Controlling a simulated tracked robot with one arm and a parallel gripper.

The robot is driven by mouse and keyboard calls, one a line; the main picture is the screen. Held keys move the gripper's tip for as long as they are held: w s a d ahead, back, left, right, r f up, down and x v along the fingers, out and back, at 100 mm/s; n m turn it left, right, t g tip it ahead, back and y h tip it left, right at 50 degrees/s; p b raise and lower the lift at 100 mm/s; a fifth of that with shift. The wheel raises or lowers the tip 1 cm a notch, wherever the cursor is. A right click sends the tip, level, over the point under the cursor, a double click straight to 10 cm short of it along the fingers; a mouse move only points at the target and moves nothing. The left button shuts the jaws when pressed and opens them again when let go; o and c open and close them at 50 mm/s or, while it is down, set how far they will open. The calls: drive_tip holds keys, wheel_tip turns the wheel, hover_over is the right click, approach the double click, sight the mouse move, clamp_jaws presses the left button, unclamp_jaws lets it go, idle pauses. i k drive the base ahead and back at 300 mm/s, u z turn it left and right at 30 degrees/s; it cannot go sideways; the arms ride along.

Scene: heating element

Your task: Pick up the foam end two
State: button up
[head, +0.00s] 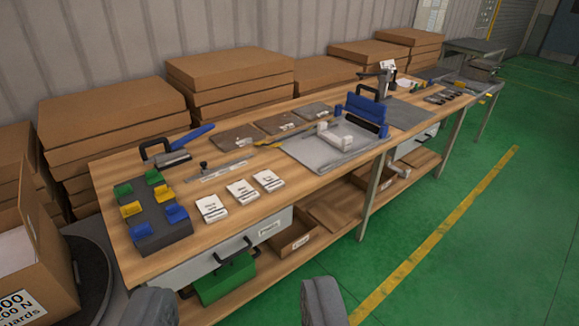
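Three white labelled pieces lie in a row near the front edge of the wooden workbench: a left one (211,207), a middle one (241,191) and a right one (268,180). Their print is too small to read, so I cannot tell whether one is the foam end two. White blocks (340,136) also sit on the grey fixture further right. My gripper (237,303) shows as two dark grey fingers at the bottom edge, wide apart with nothing seen between them. It is in front of the bench, apart from the white pieces.
A dark fixture with green, yellow and blue blocks (155,214) stands at the bench's left end. Cardboard boxes (230,80) are stacked behind; an open box (40,270) is at left. Green floor (480,240) at right is clear.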

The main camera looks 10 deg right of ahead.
sight(345, 145)
drive_tip(key=z, duration=0.5)
drive_tip(key=i, duration=1.45)
drive_tip(key=z, duration=0.55)
drive_tip(key=i, duration=1.45)
drive_tip(key=u, duration=0.25)
drive_tip(key=i, duration=1)
drive_tip(key=u, duration=0.3)
